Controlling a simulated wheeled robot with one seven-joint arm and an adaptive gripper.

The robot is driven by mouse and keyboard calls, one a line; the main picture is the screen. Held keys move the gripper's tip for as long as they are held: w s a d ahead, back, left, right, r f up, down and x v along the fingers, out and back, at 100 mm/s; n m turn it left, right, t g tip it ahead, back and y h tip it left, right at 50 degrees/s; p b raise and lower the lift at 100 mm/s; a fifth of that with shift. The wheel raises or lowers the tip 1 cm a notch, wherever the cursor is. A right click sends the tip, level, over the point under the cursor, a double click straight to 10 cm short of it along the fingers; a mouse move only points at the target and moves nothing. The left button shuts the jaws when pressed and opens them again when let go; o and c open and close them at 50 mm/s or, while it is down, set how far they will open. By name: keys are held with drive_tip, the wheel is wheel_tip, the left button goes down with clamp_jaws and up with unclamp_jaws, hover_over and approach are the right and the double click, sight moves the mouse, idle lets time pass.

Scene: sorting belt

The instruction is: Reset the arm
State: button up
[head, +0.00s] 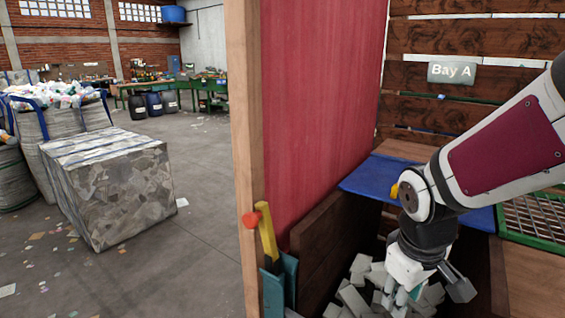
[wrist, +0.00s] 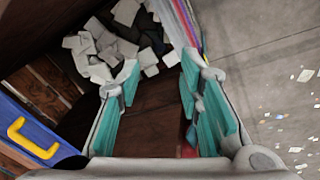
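My arm reaches in from the right in the head view and bends down. My gripper (head: 396,296) hangs over a dark wooden bin (head: 325,245) holding loose grey pieces (head: 352,298). In the wrist view, my gripper (wrist: 160,78) has its two teal-padded fingers spread apart with nothing between them. The grey pieces (wrist: 100,45) also show beyond the fingers in the wrist view. In the head view, the lower fingers partly blend with the pieces, so contact cannot be told.
A blue panel (head: 360,184) with a yellow handle (wrist: 35,138) lies behind the arm. A red partition (head: 320,100) with a wooden post (head: 245,130) stands left of the bin. A green-framed grate (head: 535,215) is at right. Open floor (head: 200,240) lies beyond the post.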

drive_tip(key=s+a+r+m+t+y+p, duration=0.1)
drive_tip(key=s+r+m+p, duration=0.3)
drive_tip(key=s+r, duration=1.1)
drive_tip(key=shift+s+a+m+t+p, duration=0.3)
drive_tip(key=shift+s+a+m+t, duration=0.25)
drive_tip(key=shift+s, duration=0.35)
drive_tip(key=shift+d, duration=0.15)
